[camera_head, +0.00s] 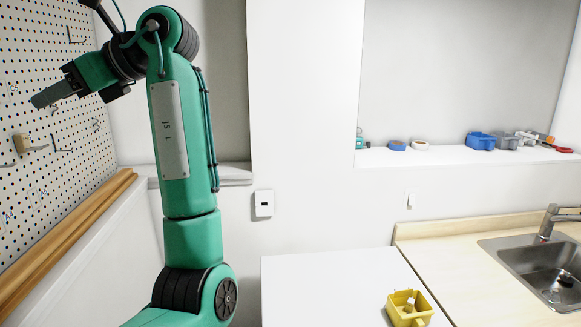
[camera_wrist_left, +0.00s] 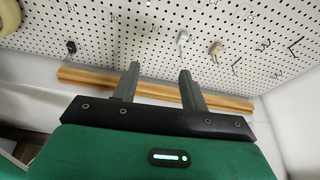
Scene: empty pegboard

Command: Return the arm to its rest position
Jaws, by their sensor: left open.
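My left arm is green and rises through the left half of the head view, bent at the top towards the pegboard. My left gripper (camera_head: 40,100) is raised in front of the white pegboard (camera_head: 30,75). In the left wrist view, its two grey fingers (camera_wrist_left: 157,75) stand apart with nothing between them, so it is open and empty. Behind the fingers are the pegboard (camera_wrist_left: 130,40) and a wooden ledge (camera_wrist_left: 150,93). I cannot tell the exact gap between fingertips and board. My right gripper is not in view.
Several hooks and a small tan item (camera_head: 22,143) hang on the pegboard above the wooden rail (camera_head: 70,225). A white table (camera_head: 330,290) bears a yellow bin (camera_head: 410,308). A sink (camera_head: 545,270) is at right. A shelf (camera_head: 450,157) holds tape rolls and blue and grey bins.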

